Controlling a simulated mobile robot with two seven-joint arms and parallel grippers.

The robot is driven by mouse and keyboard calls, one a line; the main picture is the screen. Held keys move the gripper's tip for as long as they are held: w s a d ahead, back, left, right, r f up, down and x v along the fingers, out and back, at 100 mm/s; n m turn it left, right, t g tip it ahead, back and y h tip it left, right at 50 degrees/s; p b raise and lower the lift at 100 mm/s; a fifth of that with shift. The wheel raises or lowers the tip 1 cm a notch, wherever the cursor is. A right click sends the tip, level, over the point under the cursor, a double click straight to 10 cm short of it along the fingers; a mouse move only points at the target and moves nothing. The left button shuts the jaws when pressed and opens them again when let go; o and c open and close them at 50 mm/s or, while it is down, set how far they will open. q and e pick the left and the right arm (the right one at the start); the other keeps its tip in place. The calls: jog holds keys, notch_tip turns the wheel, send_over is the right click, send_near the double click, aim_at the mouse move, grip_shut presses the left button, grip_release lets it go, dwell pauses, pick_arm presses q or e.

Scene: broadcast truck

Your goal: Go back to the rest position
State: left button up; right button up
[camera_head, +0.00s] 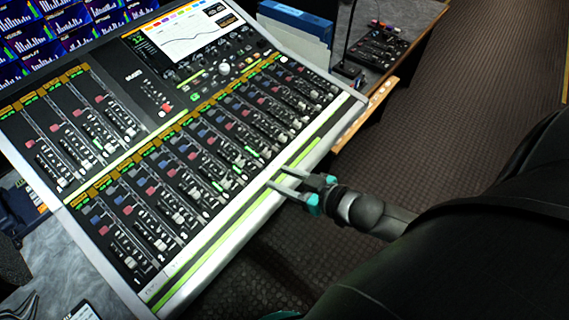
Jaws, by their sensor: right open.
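My right gripper (276,177) comes in from the right with its two pale fingers apart. It is open and holds nothing. Its fingertips are over the front edge of the large mixing console (222,229), near the lower ends of the fader strips. I cannot tell whether the fingertips touch the console. My left gripper is not seen. A small teal piece shows at the bottom edge, too cut off to identify.
The console's lit screen (190,32) is at its back. A blue box (296,20) and a small black control panel (376,47) are on the desk behind right. Monitors (50,28) fill the top left. Brown floor (480,110) is clear at right.

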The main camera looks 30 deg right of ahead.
dwell(0.6)
jog(key=s+d+f+m+g+h+b, duration=0.1)
jog(key=s+d+f+g+h+b, duration=0.2)
jog(key=f, duration=0.8)
jog(key=s+d+f+m+g+h, duration=0.15)
jog(key=s+f, duration=0.45)
jog(key=f, duration=0.6)
jog(key=s+a+f+g+b, duration=0.1)
jog(key=s+a+f+g, duration=0.2)
jog(key=s+f, duration=0.5)
jog(key=s+a+f+g+b, duration=0.2)
jog(key=s+f, duration=0.6)
jog(key=s, duration=0.6)
jog(key=shift+a+f+n+g, duration=0.25)
jog(key=shift+a+n+g, duration=0.2)
jog(key=shift+g, duration=0.7)
